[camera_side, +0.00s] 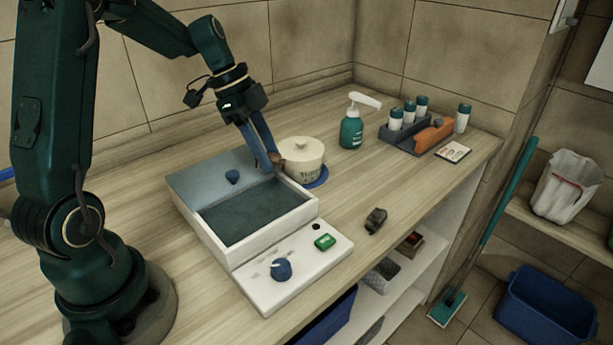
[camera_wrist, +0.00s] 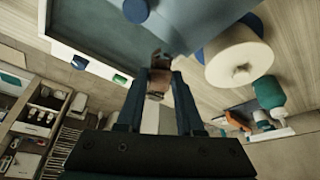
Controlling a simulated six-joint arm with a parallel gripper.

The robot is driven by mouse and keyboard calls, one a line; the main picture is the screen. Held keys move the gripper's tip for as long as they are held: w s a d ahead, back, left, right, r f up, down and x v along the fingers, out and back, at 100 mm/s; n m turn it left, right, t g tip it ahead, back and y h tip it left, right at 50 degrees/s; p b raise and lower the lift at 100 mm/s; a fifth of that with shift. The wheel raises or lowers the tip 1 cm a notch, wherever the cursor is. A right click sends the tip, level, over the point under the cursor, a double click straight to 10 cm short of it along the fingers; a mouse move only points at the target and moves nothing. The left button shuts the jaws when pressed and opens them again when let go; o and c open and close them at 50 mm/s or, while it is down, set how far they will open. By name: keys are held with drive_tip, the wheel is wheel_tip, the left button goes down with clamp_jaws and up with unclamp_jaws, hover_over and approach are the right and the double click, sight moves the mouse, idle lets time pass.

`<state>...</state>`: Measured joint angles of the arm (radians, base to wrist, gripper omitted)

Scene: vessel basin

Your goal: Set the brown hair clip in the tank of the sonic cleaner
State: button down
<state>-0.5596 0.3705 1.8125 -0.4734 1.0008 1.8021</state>
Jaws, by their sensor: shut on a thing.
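The brown hair clip (camera_wrist: 158,78) is pinched between the fingertips of my gripper (camera_wrist: 160,82) in the wrist view. In the side view my gripper (camera_side: 267,160) points down, with a small bit of the brown clip (camera_side: 277,158) showing at its tips. The sonic cleaner (camera_side: 293,272) is a white box with an open, dark grey tank (camera_side: 250,210). The clip is held up near the tank's back right corner, beside the white lidded pot. Its exact height above the rim is hard to tell.
A blue-grey panel with a blue knob (camera_side: 232,177) is at the tank's back left. The white pot (camera_side: 302,160) stands close to my gripper on a blue mat. A small dark object (camera_side: 375,220) lies right of the cleaner. A green pump bottle (camera_side: 351,130) and a bottle rack (camera_side: 415,138) stand farther back.

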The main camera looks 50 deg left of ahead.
sight(240, 232)
drive_tip(key=s+d+r+m+g, duration=0.1)
drive_tip(key=s+d+m+g, duration=0.2)
drive_tip(key=s+m, duration=0.55)
drive_tip(key=shift+n+h, duration=0.3)
drive_tip(key=shift+n, duration=0.55)
drive_tip(key=shift+s+a+f, duration=0.1)
drive_tip(key=shift+s+f, duration=0.1)
drive_tip(key=shift+f, duration=1.05)
drive_tip(key=shift+s+f, duration=0.2)
drive_tip(key=shift+f, duration=1)
drive_tip(key=shift+s+a+f, duration=0.1)
drive_tip(key=shift+s+f, duration=0.1)
drive_tip(key=shift+f, duration=1.05)
drive_tip(key=shift+f, duration=0.1)
drive_tip(key=c, duration=0.5)
unclamp_jaws()
drive_tip(key=shift+c, duration=0.2)
